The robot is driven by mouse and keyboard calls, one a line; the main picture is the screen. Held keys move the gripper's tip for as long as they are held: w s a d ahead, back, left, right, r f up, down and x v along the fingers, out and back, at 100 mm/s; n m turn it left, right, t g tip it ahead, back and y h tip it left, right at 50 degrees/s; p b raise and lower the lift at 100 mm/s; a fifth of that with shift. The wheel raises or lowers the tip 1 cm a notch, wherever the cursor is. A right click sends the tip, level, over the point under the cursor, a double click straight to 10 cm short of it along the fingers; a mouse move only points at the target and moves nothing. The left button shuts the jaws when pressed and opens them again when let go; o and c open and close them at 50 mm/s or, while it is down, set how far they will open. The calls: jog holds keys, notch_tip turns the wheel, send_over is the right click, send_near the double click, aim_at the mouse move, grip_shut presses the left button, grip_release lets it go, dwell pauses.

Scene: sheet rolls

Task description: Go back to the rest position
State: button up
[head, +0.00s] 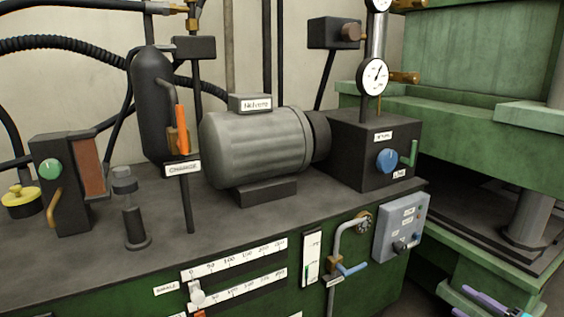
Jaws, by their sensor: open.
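My gripper and arm are not in view. The head view looks onto a dark bench top (95,265) with a grey ribbed motor (255,145) in its middle. To the motor's right, a black block (350,150) carries a blue knob (387,161) and a green lever (413,153). A round dial gauge (373,76) stands above the block.
A black cylinder (150,105) with an orange lever (182,128) stands left of the motor. A grey control box (401,227) and a bent pipe with a blue handle (352,268) stick out from the green front. A green press (480,85) fills the right.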

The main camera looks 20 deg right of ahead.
jog(key=w+a+n+g+y+p, duration=0.2)
jog(key=w+a+y+p, duration=0.15)
jog(key=w+a, duration=0.5)
jog(key=w+a+n+g+y+p, duration=0.15)
jog(key=w+a+p, duration=0.35)
jog(key=a, duration=0.6)
jog(key=w+a+f+n+g+y+p, duration=0.1)
jog(key=a+f+g+y+p, duration=0.2)
jog(key=a, duration=0.9)
jog(key=a+f+n+g+p, duration=0.25)
jog(key=a+g, duration=0.25)
jog(key=a, duration=0.7)
jog(key=s+a+f+n+g+h+p, duration=0.2)
jog(key=s+a+f+g+p, duration=0.25)
jog(key=s+a, duration=0.4)
jog(key=s+a+f+n+g+h+p, duration=0.25)
jog(key=s+a+f+g+p, duration=0.2)
jog(key=s+a, duration=0.4)
jog(key=s+d+f+n+g+h+p, duration=0.35)
jog(key=s+d+h, duration=0.2)
jog(key=s, duration=0.45)
jog(key=d+h, duration=0.1)
jog(key=d+f+t+h, duration=0.1)
jog(key=d, duration=0.1)
jog(key=w+d+n+h+b, duration=0.1)
jog(key=d, duration=0.1)
jog(key=shift+d+f, duration=0.2)
jog(key=shift+f, duration=0.05)
